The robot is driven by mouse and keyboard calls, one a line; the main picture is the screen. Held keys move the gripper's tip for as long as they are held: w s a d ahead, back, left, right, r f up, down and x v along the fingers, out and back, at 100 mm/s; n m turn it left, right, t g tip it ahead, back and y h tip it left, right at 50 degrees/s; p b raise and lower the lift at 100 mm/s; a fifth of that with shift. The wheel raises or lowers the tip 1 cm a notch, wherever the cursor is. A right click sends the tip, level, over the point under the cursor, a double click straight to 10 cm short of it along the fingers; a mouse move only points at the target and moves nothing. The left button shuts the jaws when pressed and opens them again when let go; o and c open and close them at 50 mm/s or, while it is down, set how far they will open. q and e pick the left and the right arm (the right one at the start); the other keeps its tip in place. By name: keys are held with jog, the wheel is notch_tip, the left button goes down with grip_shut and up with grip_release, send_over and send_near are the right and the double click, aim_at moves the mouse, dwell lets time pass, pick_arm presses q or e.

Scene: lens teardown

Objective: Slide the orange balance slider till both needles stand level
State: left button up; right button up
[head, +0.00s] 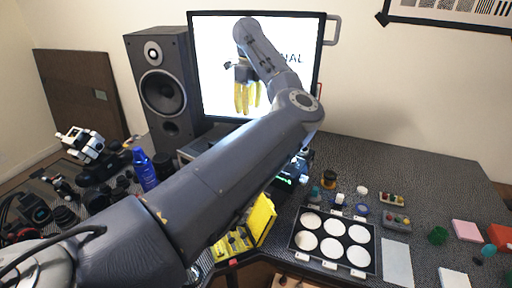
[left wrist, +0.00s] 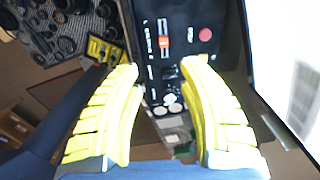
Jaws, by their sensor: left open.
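My left gripper (head: 246,96) hangs in front of the monitor in the head view, its yellow fingers pointing down. In the left wrist view the left gripper (left wrist: 167,68) is open, with its fingers spread and nothing held between them. Beyond the fingertips is a black panel (left wrist: 181,14) with white markings. The orange slider (left wrist: 164,42) sits on this panel, apart from the fingers. I cannot make out the needles. In the head view my arm hides the slider. My right gripper is in neither view.
A red button (left wrist: 205,34) sits on the panel beside the slider. The monitor (head: 213,58) and a speaker (head: 165,85) stand at the back. A yellow case (head: 262,217), a tray of white discs (head: 302,262) and a blue bottle (head: 145,170) crowd the table.

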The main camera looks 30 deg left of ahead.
pick_arm(q)
jog(key=f, duration=1.1)
jog(key=d+f, duration=0.1)
jog(key=f, duration=0.5)
jog(key=shift+w, duration=0.25)
grip_shut()
